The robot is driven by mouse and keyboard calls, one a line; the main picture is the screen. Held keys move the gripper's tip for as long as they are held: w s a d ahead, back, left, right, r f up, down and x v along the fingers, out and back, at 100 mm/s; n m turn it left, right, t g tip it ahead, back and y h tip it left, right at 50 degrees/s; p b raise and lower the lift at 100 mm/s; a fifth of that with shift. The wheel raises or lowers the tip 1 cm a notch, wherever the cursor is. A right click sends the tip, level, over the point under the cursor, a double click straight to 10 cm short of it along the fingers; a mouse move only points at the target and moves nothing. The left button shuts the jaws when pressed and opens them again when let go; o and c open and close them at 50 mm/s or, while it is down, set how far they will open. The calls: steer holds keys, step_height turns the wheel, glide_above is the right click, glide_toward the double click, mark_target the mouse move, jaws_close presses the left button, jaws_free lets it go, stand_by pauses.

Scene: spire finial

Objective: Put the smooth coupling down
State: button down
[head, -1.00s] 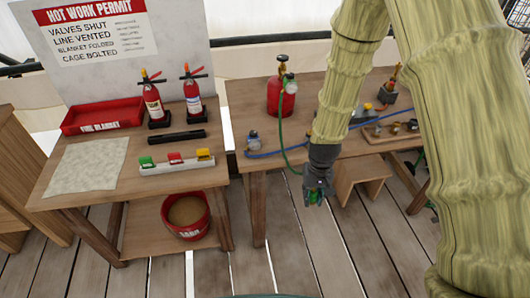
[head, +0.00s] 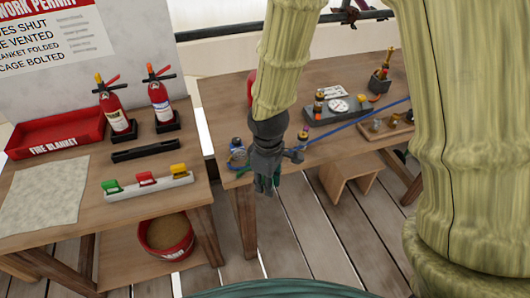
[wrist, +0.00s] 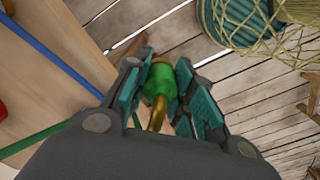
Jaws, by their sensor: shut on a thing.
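My gripper (wrist: 158,88) is shut on a green coupling (wrist: 160,80) with a bent brass stem, seen between the teal finger pads in the wrist view. I cannot tell from its surface whether it is the smooth one. In the head view my gripper (head: 266,184) hangs pointing down at the front edge of the right workbench (head: 330,85), and the coupling is hidden there. A wooden tray (head: 401,130) with several small fittings sits at the bench's right.
A blue hose (head: 350,127) crosses the right bench, beside a grey gauge block (head: 337,110). A small fitting (head: 238,153) stands near the bench's left front corner. The left table holds extinguishers (head: 161,100) and a rack (head: 148,187). A sand bucket (head: 166,235) sits below.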

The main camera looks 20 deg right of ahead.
steer(key=w+d+p, duration=0.1)
steer(key=w, duration=0.4)
steer(key=w+d+f+p, duration=0.1)
steer(key=w+d, duration=0.1)
steer(key=w, duration=0.3)
steer(key=w+d+p, duration=0.2)
steer(key=w, duration=0.2)
steer(key=shift+w+f, duration=0.15)
steer(key=shift+w, duration=0.25)
steer(key=shift+f+p, duration=0.65)
steer(key=shift+f, duration=1.1)
steer(key=shift+f, duration=0.15)
steer(key=c, duration=1.2)
jaws_free()
step_height(320, 180, up, 12)
steer(key=b, duration=0.3)
